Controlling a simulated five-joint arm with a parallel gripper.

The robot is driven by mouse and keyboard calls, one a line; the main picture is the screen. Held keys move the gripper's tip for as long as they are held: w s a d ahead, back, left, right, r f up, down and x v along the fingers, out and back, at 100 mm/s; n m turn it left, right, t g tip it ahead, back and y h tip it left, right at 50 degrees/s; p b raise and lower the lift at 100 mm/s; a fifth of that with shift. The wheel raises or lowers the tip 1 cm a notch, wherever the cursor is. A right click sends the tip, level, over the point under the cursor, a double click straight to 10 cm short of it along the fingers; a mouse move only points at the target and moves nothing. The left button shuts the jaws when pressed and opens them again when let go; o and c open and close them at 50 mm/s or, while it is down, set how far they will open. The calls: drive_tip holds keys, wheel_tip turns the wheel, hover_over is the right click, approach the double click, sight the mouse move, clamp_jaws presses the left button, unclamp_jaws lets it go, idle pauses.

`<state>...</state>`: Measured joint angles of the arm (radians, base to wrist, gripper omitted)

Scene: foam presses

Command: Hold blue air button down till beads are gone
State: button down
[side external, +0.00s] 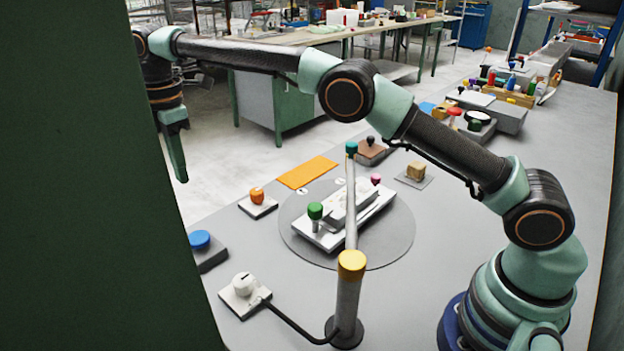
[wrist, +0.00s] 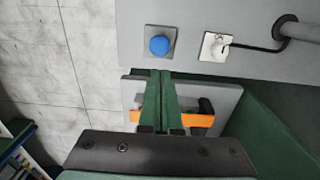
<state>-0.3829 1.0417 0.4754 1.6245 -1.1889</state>
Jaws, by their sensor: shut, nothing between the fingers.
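The blue button (side external: 200,240) is a round cap on a dark grey block near the table's left edge, partly cut off by a green panel in the side view. It also shows in the wrist view (wrist: 159,45), beyond my fingertips. My gripper (side external: 183,178) hangs fingers down, apart from the button and above its level. In the wrist view my gripper's two green fingers (wrist: 162,73) are together with nothing between them, and the tips appear near the table edge, short of the button. I cannot make out any beads in either view.
A large green panel (side external: 80,180) fills the side view's left. A white knob box (side external: 243,288) with a cable stands near the blue button. An orange knob (side external: 257,196), a round plate (side external: 397,232) and a yellow-topped post (side external: 350,290) are further in. Grey tabletop surrounds them.

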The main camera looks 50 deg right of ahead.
sight(199, 237)
wheel_tip(199, 237, down, 14)
drive_tip(key=shift+r, duration=0.1)
idle(0.5)
drive_tip(key=shift+f, duration=1.15)
idle(1.4)
wheel_tip(199, 237, up, 15)
idle(0.6)
drive_tip(key=shift+f, duration=0.1)
